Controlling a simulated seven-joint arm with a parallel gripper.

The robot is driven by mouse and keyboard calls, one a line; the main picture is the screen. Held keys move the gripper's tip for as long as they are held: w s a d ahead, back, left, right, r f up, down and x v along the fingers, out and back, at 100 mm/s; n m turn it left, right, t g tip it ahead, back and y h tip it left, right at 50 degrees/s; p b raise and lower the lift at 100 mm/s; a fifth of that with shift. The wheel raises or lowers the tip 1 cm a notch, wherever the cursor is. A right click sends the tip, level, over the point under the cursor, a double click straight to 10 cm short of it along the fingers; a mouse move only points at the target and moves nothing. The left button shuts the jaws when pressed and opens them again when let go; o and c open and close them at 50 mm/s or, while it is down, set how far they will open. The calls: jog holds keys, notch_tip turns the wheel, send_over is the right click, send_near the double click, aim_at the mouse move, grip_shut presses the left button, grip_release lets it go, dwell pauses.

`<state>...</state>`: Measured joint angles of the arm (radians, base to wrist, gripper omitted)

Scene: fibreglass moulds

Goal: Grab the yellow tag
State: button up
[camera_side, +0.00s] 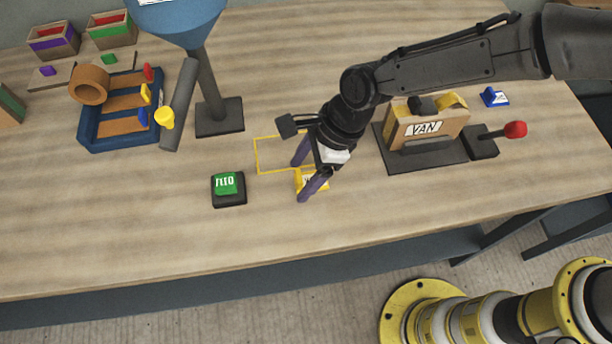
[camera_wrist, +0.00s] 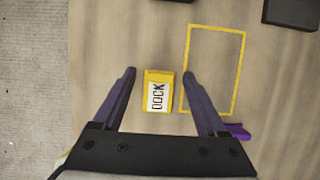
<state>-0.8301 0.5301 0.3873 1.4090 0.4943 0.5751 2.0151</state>
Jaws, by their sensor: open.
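The yellow tag, a small yellow block with a white label reading DOCK, lies on the table in the wrist view (camera_wrist: 150,76). It is partly hidden by my gripper in the side view (camera_side: 306,188). My gripper (camera_side: 299,182) points down over the tag with its two purple fingers apart. In the wrist view the tag sits between the fingers of my gripper (camera_wrist: 160,74), closer to the right one. I cannot tell whether either finger touches it.
A yellow outline (camera_wrist: 240,80) is marked on the table beside the tag. A green button on a black base (camera_side: 229,188) stands to the left. The VAN box on its stand (camera_side: 425,130) is to the right. A purple piece (camera_wrist: 238,131) shows by the right finger.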

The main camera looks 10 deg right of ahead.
grip_shut()
dwell(0.3)
